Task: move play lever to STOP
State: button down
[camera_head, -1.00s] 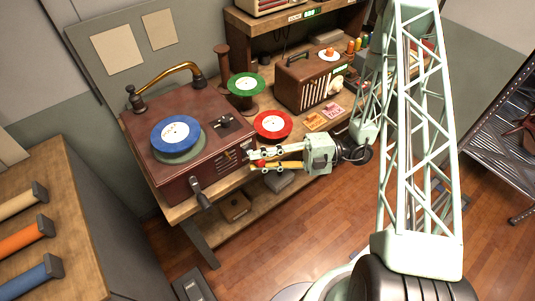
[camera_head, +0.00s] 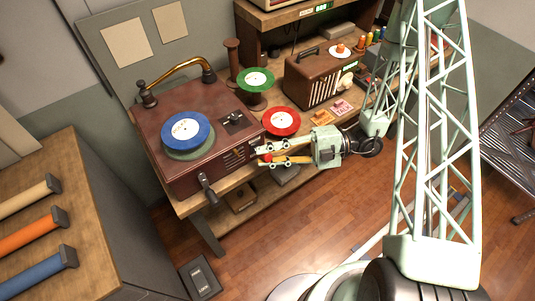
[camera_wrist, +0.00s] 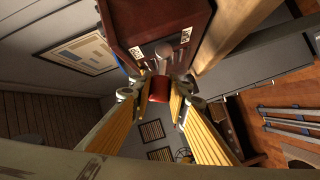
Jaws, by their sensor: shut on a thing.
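The record player (camera_head: 180,172) is a red-brown box on the wooden bench, with a blue record (camera_head: 186,130) on top. My gripper (camera_head: 264,154) is at its right front side, fingers pointing at the panel. In the wrist view my gripper (camera_wrist: 160,90) is shut on the red knob of the play lever (camera_wrist: 159,88). The knob also shows between the yellow fingers in the head view (camera_head: 267,158). Two small white labels (camera_wrist: 165,48) are on the panel beside the lever; I cannot read them.
A brown radio (camera_head: 318,78) is farther right on the bench. A crank handle (camera_head: 208,188) sticks out from the player's front. Open floor lies in front.

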jog(key=c, duration=2.5)
grip_release()
jog(key=shift+o, duration=0.2)
jog(key=shift+d, duration=0.15)
jog(key=d, duration=1.1)
jog(key=shift+w+d+r, duration=0.2)
jog(key=shift+d+r, duration=0.1)
jog(key=shift+r, duration=0.1)
